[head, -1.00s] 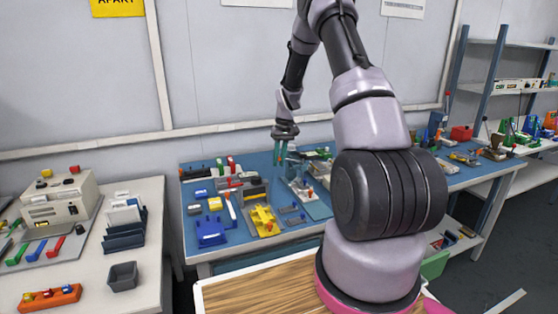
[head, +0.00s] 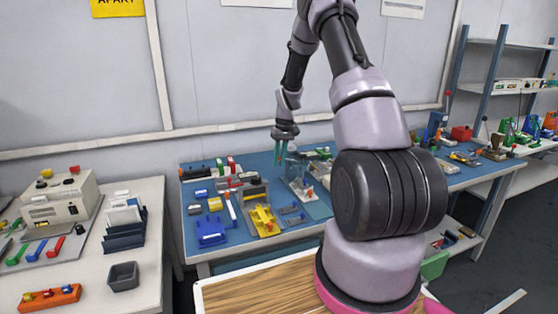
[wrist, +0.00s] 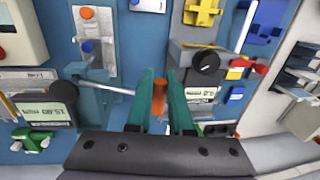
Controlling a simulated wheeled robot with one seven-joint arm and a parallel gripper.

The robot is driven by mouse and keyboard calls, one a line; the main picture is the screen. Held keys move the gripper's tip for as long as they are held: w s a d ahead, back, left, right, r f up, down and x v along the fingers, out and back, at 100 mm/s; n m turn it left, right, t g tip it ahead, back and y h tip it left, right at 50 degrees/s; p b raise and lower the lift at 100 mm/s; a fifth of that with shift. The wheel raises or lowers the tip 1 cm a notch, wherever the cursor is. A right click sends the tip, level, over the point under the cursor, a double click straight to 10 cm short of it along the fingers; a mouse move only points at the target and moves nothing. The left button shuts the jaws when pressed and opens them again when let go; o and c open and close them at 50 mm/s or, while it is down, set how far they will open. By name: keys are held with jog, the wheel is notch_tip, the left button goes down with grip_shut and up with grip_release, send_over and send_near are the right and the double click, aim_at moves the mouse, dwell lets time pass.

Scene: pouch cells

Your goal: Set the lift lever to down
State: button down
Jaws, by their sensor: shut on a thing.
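In the wrist view my gripper (wrist: 159,100) has its two teal fingers on either side of an orange grip (wrist: 158,95), shut on it. A thin metal rod (wrist: 117,89) runs left from near this grip to a blue-grey fixture (wrist: 88,88). The grip and rod look like the lift lever, with the rod nearly level in the picture. In the head view my gripper (head: 281,158) points down over the back of the blue bench, and the lever is too small to make out there.
On the blue bench (head: 300,233) stand a yellow fixture (head: 263,220), a blue fixture (head: 211,233) and several small devices. In the wrist view a grey box with a black knob (wrist: 205,62) stands close right of my fingers, and a display unit (wrist: 48,112) stands left.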

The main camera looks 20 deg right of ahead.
jog(key=shift+a+f+h, duration=0.2)
jog(key=shift+f+h, duration=0.1)
jog(key=shift+h, duration=0.2)
jog(key=shift+d+f+h, duration=0.1)
jog(key=shift+f+h, duration=1.1)
jog(key=shift+h, duration=0.6)
jog(key=shift+d+f+h, duration=0.1)
jog(key=shift+f+h, duration=1.1)
jog(key=shift+h, duration=0.6)
jog(key=c, duration=0.8)
grip_release()
